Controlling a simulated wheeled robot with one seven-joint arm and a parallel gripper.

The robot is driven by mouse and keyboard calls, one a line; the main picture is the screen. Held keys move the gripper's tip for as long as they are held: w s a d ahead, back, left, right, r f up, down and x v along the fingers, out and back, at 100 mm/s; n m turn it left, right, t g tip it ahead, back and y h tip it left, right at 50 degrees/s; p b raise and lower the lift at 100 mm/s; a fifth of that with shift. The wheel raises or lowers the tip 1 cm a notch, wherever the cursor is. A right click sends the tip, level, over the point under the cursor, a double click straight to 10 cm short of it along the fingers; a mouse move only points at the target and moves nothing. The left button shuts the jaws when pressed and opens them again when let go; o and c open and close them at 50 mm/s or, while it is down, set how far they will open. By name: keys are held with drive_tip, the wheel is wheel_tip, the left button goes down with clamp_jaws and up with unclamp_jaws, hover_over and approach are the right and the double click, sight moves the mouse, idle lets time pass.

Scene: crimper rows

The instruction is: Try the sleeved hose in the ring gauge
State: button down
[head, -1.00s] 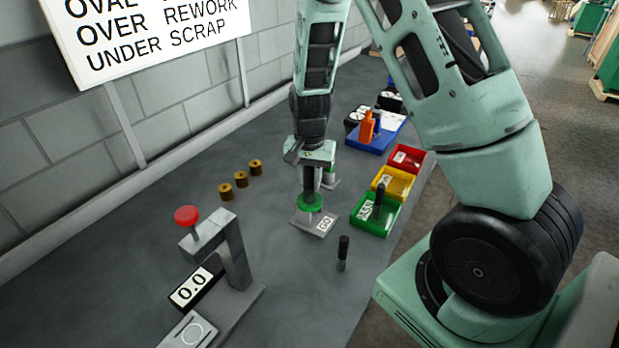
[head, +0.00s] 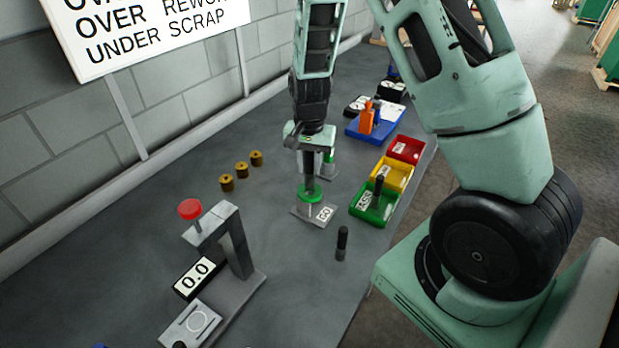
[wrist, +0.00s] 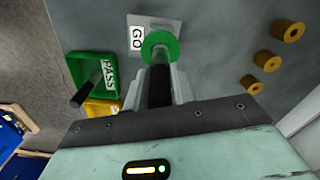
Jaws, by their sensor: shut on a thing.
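My gripper (head: 309,172) is shut on a dark sleeved hose, which also shows upright between the fingers in the wrist view (wrist: 160,88). The hose is over the green ring gauge (head: 311,193), whose plate is marked GO. The ring also shows in the wrist view (wrist: 160,40). The hose's lower end meets the ring; how far it is inside is hidden. A second stand with a grey plate (head: 330,171) is partly hidden behind my gripper.
Another dark hose (head: 342,243) stands on the bench. Green (head: 360,213), yellow (head: 400,172) and red (head: 405,149) bins stand to the right; the green PASS bin holds a hose. Several brass pieces (head: 241,169) lie left. A press-like gauge (head: 238,245) reads 0.0 in front.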

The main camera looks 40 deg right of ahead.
drive_tip(key=shift+r+p, duration=1.3)
drive_tip(key=shift+r, duration=0.45)
